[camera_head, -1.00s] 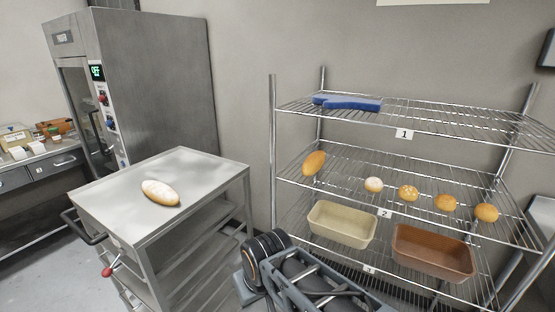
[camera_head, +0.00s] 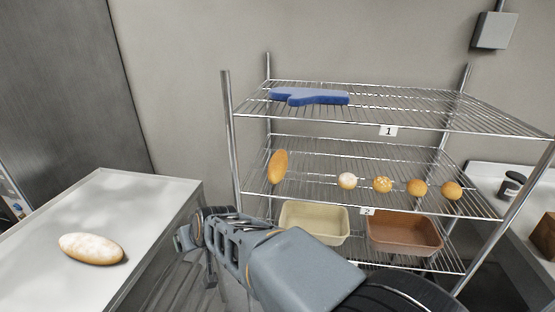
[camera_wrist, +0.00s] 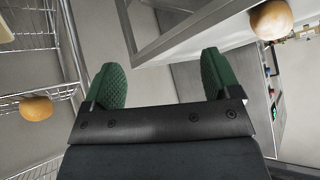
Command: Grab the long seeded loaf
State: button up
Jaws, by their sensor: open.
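Two long loaves are in view. A plain-looking golden one (camera_head: 278,166) lies on the left end of the rack's middle shelf (camera_head: 330,190); seeds are too small to make out. A pale, floury one (camera_head: 91,249) lies on the steel cart top (camera_head: 150,205). In the wrist view, one long loaf is at the left on wire shelving (camera_wrist: 36,108) and the other is at the upper right (camera_wrist: 271,19). My gripper (camera_head: 190,238) is between cart and rack, apart from both loaves. Its green fingers (camera_wrist: 160,82) are open and empty.
Several round rolls (camera_head: 383,185) line the middle shelf. A blue mitt-like item (camera_head: 310,97) lies on the top shelf. A cream tin (camera_head: 315,222) and a brown tin (camera_head: 404,233) stand lower. The rack's left front post (camera_head: 231,140) is near the golden loaf.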

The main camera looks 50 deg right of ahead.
jog(key=shift+o, duration=0.9)
jog(key=w+d+r+m+t+h+p, duration=0.1)
jog(key=d+h, duration=0.1)
jog(key=d, duration=0.2)
jog(key=w+d+r+m+h, duration=0.1)
jog(key=w+d+m+h, duration=0.1)
jog(key=d, duration=0.3)
jog(key=shift+w+d+r+m+t+p, duration=0.25)
jog(key=shift+d+r+m+t+p, duration=0.05)
jog(key=shift+r+t+p, duration=0.1)
jog(key=m+g+h+p, duration=0.2)
jog(key=m+g+h, duration=0.1)
jog(key=m+h, duration=0.3)
send_near(273, 176)
jog(key=shift+n+h, duration=0.3)
jog(key=shift+h, duration=0.3)
jog(key=x, duration=0.3)
jog(key=f+x, duration=0.1)
jog(key=x, duration=0.2)
jog(key=shift+w+a+b, duration=0.1)
jog(key=shift+a+b, duration=0.05)
jog(key=shift+b, duration=0.15)
jog(key=shift+p+x, duration=0.65)
jog(key=shift+x, duration=2.5)
jog(key=shift+r, duration=0.1)
jog(key=c, duration=0.7)
jog(key=shift+c, duration=0.5)
